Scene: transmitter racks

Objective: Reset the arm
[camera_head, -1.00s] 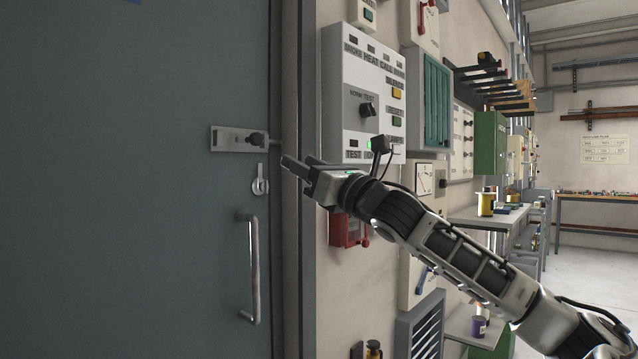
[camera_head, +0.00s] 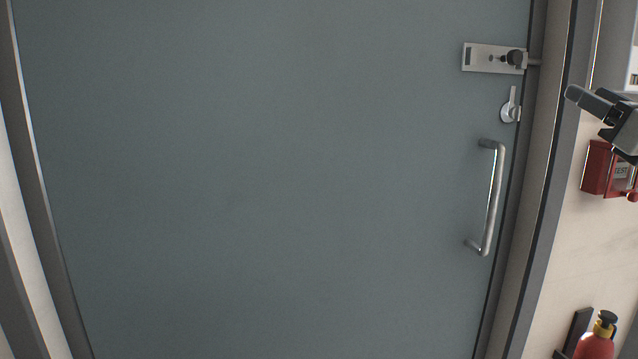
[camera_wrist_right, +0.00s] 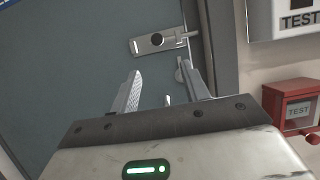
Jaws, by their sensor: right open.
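My right gripper (camera_head: 590,100) is at the right edge of the head view, in front of the door frame and wall, with most of the arm out of the picture. In the right wrist view its two fingers (camera_wrist_right: 168,92) are spread apart with nothing between them. They point toward the door's latch side. My left gripper is not in view.
A grey door (camera_head: 250,180) fills most of the head view and is closed. It has a slide bolt (camera_head: 492,58), a small turn latch (camera_head: 510,108) and a bar handle (camera_head: 491,198). A red box (camera_head: 606,170) and a red extinguisher (camera_head: 596,340) are on the right.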

